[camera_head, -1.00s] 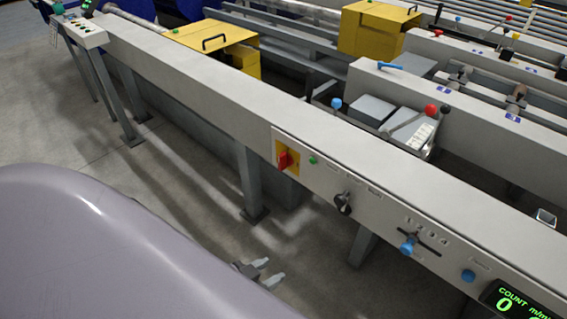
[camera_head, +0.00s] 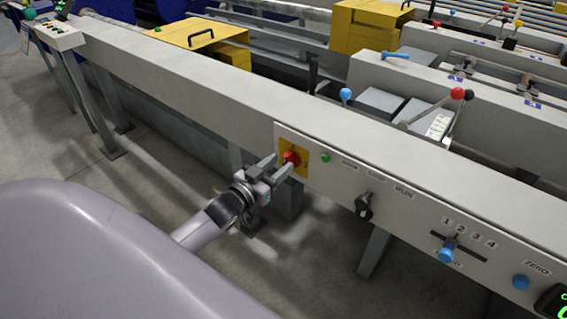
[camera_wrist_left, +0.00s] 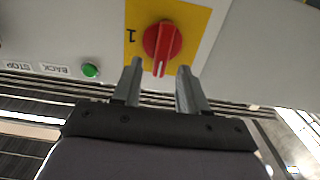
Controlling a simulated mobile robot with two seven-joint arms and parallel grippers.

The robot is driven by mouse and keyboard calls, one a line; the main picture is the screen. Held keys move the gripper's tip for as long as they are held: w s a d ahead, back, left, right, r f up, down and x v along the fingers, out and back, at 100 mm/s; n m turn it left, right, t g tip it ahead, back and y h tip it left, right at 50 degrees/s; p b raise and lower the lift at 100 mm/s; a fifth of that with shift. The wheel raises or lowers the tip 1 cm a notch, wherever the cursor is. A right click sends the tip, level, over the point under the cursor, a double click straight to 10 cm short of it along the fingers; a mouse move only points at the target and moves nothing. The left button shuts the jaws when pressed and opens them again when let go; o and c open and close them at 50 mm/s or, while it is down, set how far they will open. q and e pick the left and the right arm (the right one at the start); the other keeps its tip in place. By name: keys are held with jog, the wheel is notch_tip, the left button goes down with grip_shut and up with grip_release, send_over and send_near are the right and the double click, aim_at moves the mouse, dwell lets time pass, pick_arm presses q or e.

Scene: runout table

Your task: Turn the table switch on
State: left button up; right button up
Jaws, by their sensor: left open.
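The table switch is a red rotary knob (camera_head: 292,157) on a yellow plate (camera_head: 303,169) on the front of the long grey beam. In the left wrist view the red knob (camera_wrist_left: 163,42) shows close up, its grip bar pointing down in the picture, with a "1" on the yellow plate (camera_wrist_left: 131,51) to its left. My left gripper (camera_head: 279,166) is open in front of the switch. In the wrist view its fingertips (camera_wrist_left: 160,69) appear on either side of the grip bar's lower end; I cannot tell whether they touch it. My right gripper is not in view.
Along the same panel are a green button (camera_head: 325,157), a black selector (camera_head: 364,206), a blue slider knob (camera_head: 446,255) and a blue button (camera_head: 520,282). The beam's leg (camera_head: 374,253) stands below the panel. Open floor (camera_head: 310,270) lies in front of the beam.

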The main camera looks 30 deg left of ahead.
pick_arm(q)
jog(key=shift+w+d, duration=0.15)
jog(key=shift+w, duration=1.2)
grip_shut()
